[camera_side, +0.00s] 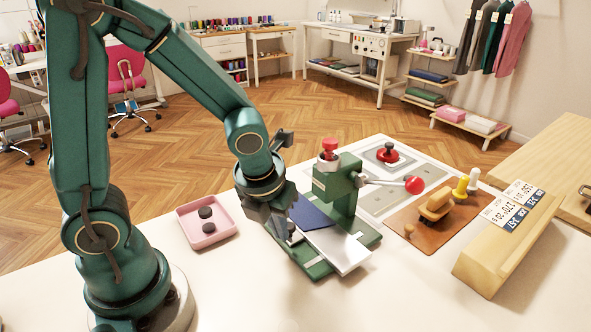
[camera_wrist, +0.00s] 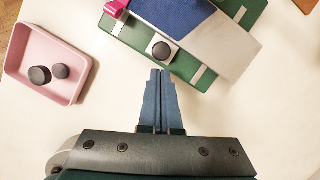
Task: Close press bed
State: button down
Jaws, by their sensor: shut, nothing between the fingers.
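The green press (camera_side: 336,190) stands on the table on a green base. Its bed, a silver plate (camera_side: 345,251) with dark blue cloth (camera_side: 310,214) on part of it, sticks out toward the front right of the base. The plate also shows in the wrist view (camera_wrist: 227,48). A black round knob on a pale square block (camera_wrist: 162,50) sits at the near long side of the bed. My gripper (camera_wrist: 160,72) is shut and empty, its tips just short of this knob in the wrist view. In the side view my gripper (camera_side: 284,232) is at the press's left side and hides part of it.
A pink tray (camera_side: 206,221) with two black round pieces lies left of the press. The press's lever with a red ball (camera_side: 414,185) reaches right. A brown mat (camera_side: 428,240) with wooden tools and a wooden block (camera_side: 505,245) are further right. The front table is clear.

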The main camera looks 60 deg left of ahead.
jog(key=shift+w+a, duration=0.1)
jog(key=shift+w, duration=0.15)
jog(key=shift+w, duration=1.95)
